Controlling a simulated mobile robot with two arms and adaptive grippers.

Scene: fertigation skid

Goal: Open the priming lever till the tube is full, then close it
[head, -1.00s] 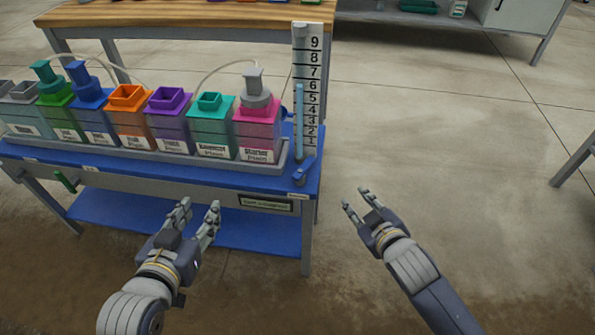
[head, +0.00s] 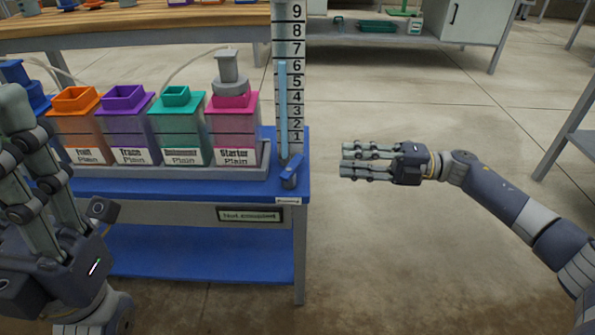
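The priming lever (head: 292,168) is a small blue handle at the front right corner of the blue bench, above a small white label. Behind it stands the clear tube (head: 283,110), with a light blue column reaching about the 6 on a white scale board (head: 292,30) numbered to 9. My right gripper (head: 344,160) is open and empty, right of the lever at about its height in the picture, fingers pointing left and not touching it. My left gripper (head: 18,150) looks open and empty, large at the left edge, in front of the bottles.
A row of coloured bottles, including the pink Starter bottle (head: 232,125), stands in a grey tray (head: 220,173) left of the tube. A sign (head: 250,215) hangs on the bench front. The floor right of the bench is clear.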

